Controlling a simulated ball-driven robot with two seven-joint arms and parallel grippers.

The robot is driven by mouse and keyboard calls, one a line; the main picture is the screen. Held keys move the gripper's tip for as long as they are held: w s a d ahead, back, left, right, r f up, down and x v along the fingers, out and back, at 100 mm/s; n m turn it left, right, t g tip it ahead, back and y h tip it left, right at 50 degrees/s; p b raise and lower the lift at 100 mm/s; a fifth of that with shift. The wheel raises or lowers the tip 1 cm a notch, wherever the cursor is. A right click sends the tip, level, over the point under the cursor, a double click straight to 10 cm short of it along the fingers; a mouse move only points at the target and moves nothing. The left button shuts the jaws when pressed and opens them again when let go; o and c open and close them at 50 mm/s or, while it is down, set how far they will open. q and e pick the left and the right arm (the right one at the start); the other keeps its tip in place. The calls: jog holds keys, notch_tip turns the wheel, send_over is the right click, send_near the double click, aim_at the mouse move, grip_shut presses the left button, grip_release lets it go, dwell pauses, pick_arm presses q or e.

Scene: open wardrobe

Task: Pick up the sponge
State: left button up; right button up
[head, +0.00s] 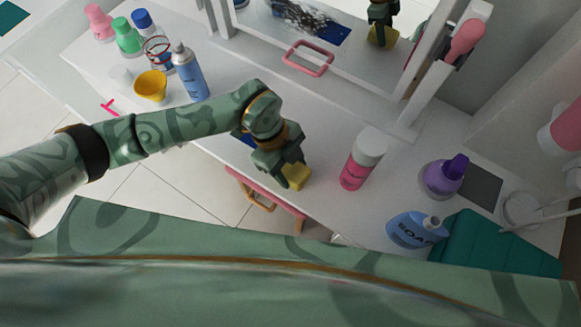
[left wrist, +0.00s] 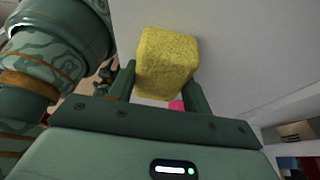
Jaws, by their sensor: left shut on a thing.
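The yellow sponge (head: 297,175) is a small block between the fingers of my left gripper (head: 286,166) in the head view. In the left wrist view the sponge (left wrist: 166,62) fills the space between the two fingers of the left gripper (left wrist: 160,88), which is shut on it. The gripper is over the front part of the white shelf, left of a pink and white can. Whether the sponge touches the shelf I cannot tell. My right gripper does not show.
The pink and white can (head: 361,160), a purple bottle (head: 442,178) and a blue soap bottle (head: 412,231) stand to the right. A yellow cup (head: 150,86) and a blue spray can (head: 188,75) stand at the left. A mirror (head: 300,22) is behind.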

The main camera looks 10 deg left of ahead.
aim_at(296, 171)
pick_arm(q)
jog(key=shift+r, duration=0.55)
notch_tip(296, 171, up, 3)
jog(key=shift+f+p, duration=0.1)
jog(key=shift+p, duration=0.85)
jog(key=s+d+r+p, duration=0.1)
jog(key=s+r+p, duration=0.1)
jog(key=s+r, duration=0.2)
jog(key=s+d+r+p, duration=0.1)
jog(key=s+r+p, duration=0.2)
jog(key=s, duration=0.7)
notch_tip(296, 171, up, 2)
jog(key=shift+r, duration=0.1)
jog(key=shift+o, duration=0.3)
jog(key=shift+w, duration=0.15)
